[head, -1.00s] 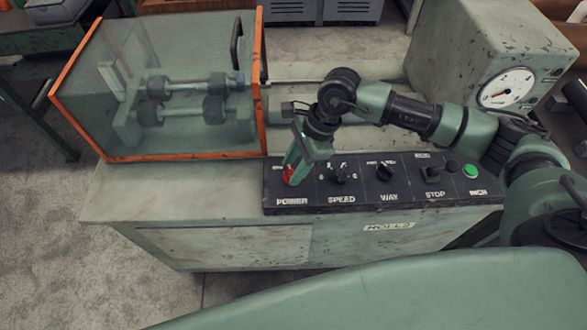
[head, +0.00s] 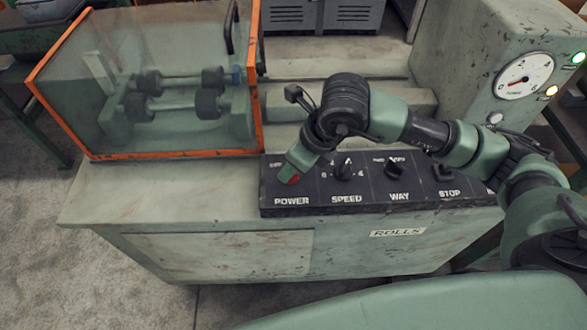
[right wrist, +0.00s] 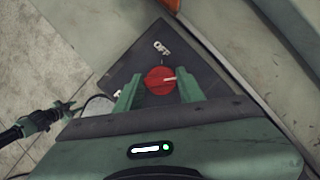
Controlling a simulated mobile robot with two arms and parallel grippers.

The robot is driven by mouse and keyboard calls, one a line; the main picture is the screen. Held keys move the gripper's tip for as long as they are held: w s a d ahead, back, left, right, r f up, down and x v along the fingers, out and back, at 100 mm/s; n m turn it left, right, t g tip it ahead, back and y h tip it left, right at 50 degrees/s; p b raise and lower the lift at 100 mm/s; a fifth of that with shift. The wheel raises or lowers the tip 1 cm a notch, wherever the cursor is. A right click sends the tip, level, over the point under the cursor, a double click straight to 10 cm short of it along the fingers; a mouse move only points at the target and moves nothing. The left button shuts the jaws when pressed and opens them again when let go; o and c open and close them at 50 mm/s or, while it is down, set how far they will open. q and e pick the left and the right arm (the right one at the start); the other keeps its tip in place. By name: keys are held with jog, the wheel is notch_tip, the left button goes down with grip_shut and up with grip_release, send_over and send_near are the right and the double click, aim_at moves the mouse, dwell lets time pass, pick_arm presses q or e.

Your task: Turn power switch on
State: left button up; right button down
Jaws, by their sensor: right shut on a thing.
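The red power switch (head: 294,180) is at the left end of the black control panel, above the word POWER. In the right wrist view the round red knob (right wrist: 155,82) sits between my right gripper's fingers (right wrist: 160,90), with its white line pointing right. The word OFF shows above it; another label is mostly hidden by the left finger. In the head view my right gripper (head: 297,168) reaches down to the switch and is shut on it. A gripper that looks like my left one (right wrist: 42,118) shows small at the left of the wrist view; its opening is unclear.
The SPEED (head: 344,171), WAY (head: 395,167) and STOP (head: 442,175) controls sit right of the switch. An orange-framed clear guard (head: 180,154) stands behind left.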

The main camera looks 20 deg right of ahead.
jog(key=shift+a+m+t+h+b, duration=0.1)
jog(key=shift+m+t+h+b, duration=0.2)
jog(key=shift+m+b, duration=0.45)
jog(key=shift+r+m, duration=0.1)
jog(key=shift+m, duration=0.15)
jog(key=c, duration=0.9)
grip_release()
jog(key=v, duration=0.7)
jog(key=shift+s+r, duration=0.1)
jog(key=shift+r, duration=0.2)
